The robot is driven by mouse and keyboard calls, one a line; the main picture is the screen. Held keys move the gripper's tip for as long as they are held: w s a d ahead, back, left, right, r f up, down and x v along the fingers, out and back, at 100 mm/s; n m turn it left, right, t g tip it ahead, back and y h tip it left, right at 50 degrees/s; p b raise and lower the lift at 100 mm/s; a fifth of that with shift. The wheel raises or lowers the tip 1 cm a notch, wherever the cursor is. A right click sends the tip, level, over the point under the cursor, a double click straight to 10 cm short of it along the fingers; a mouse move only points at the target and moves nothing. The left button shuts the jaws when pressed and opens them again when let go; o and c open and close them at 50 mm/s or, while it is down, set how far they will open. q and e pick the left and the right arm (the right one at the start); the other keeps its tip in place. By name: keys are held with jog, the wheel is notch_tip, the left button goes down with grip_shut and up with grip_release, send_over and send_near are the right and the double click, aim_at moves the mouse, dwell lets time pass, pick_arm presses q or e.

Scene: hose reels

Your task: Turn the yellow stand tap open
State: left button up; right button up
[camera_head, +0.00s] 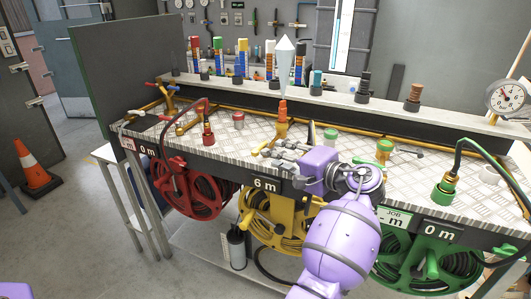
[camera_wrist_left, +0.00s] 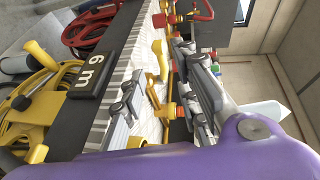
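The yellow stand tap (camera_head: 283,114) stands upright on the checker-plate bench top, orange-yellow, with a yellow arm low at its left. In the left wrist view the tap (camera_wrist_left: 170,108) shows beyond and between the fingers (camera_wrist_left: 155,72), with nothing clearly gripped. Whether a finger touches the tap, I cannot tell. The tap's lower part is partly hidden by the gripper. My right gripper is not in view.
A red tap (camera_head: 208,137) stands to the left and a green one (camera_head: 446,188) to the right. Red (camera_head: 196,189), yellow (camera_head: 284,240) and green hose reels (camera_head: 432,262) hang below the bench front.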

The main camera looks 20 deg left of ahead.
pick_arm(q)
jog(key=v, duration=0.3)
jog(key=shift+s+d, duration=0.15)
jog(key=shift+d, duration=0.05)
